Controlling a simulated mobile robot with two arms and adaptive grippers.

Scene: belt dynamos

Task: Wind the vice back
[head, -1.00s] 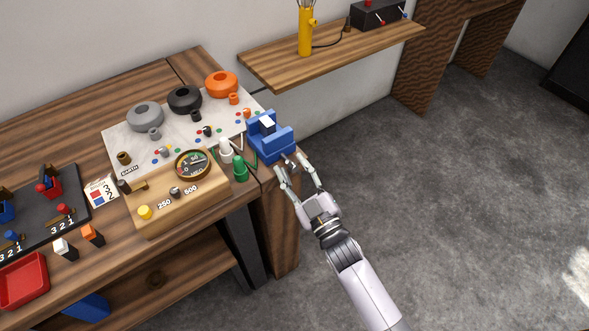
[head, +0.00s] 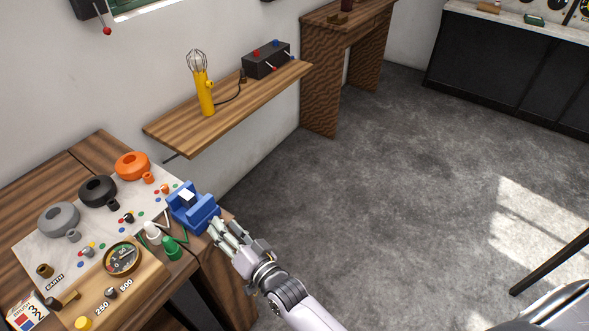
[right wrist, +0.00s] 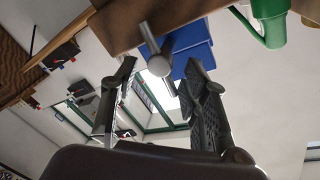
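The blue vice (head: 196,214) sits at the right end of the workbench, with a white piece (head: 187,196) at its jaws. In the right wrist view the vice (right wrist: 193,40) shows its blue body and a grey screw handle (right wrist: 153,48) pointing toward the camera. My right gripper (head: 222,228) is close in front of the vice, past the bench edge. In the right wrist view its two dark fingers (right wrist: 160,75) stand apart, with the handle between them and gaps visible on both sides. My left gripper is not in view.
Green (head: 174,246) and white (head: 152,232) pieces stand beside the vice, near a wooden meter box (head: 112,288). Orange, black and grey rings lie on the white board behind. A wall shelf (head: 225,110) holds a yellow lamp (head: 205,95). The floor to the right is open.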

